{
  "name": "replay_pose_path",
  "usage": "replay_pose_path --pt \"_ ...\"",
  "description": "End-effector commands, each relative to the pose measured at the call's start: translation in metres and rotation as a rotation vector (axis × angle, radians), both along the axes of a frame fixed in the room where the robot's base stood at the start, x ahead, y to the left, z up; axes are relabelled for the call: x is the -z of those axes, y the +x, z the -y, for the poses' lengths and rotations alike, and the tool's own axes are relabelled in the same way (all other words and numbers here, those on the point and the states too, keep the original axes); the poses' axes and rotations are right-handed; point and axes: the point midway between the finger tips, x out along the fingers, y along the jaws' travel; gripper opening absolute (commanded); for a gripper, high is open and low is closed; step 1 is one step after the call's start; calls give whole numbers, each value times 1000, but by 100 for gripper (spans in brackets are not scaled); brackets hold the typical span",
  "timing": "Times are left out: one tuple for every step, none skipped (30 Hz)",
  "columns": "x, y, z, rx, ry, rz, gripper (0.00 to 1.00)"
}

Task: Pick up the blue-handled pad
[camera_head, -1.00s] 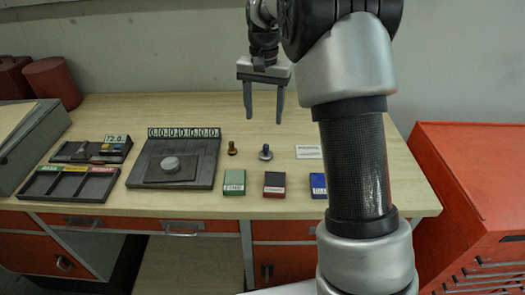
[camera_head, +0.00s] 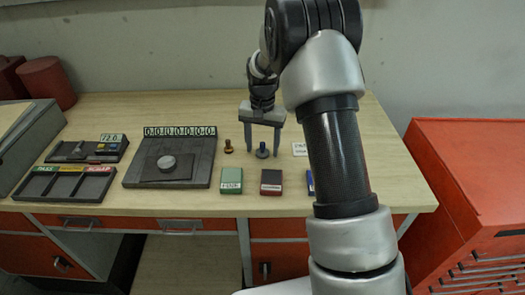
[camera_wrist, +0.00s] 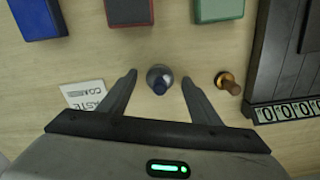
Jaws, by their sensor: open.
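The blue-handled pad (camera_head: 262,151) stands upright on the wooden bench, with a round grey base and a dark blue knob. In the wrist view the blue-handled pad (camera_wrist: 159,80) lies between my fingertips, near the middle. My gripper (camera_head: 264,155) is open, its fingers pointing down on either side of the pad in the head view. In the wrist view my gripper (camera_wrist: 158,75) shows both fingers apart, with the pad in the gap and no contact visible. How high the fingertips are above the bench is hard to tell.
A brown-handled pad (camera_head: 228,146) stands just left of the blue one. Green (camera_head: 231,181), dark red (camera_head: 271,182) and blue (camera_wrist: 37,17) blocks lie in front. A scale-like plate with a digit row (camera_head: 180,131) is further left. A white card (camera_wrist: 84,94) lies to the right in the head view.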

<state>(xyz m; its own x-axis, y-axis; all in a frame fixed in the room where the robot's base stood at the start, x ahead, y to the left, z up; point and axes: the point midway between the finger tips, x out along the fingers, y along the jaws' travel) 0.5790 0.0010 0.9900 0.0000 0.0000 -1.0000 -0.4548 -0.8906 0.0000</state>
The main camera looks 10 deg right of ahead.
Motion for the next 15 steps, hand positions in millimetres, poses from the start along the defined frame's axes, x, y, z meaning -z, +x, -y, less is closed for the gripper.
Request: replay_pose_path --pt "2 0 0 0 0 0 57" --pt "2 0 0 0 0 0 57" --pt "2 0 0 0 0 0 57" --pt "2 0 0 0 0 0 57" --pt "2 0 0 0 0 0 57" --pt "2 0 0 0 0 0 57" --pt "2 0 0 0 0 0 56" --pt "2 0 0 0 0 0 51" --pt "2 0 0 0 0 0 44" --pt "2 0 0 0 0 0 39" --pt "1 0 0 0 0 0 34" --pt "1 0 0 0 0 0 27" --pt "1 0 0 0 0 0 22" --pt "1 0 0 0 0 0 17" --pt "1 0 0 0 0 0 10"
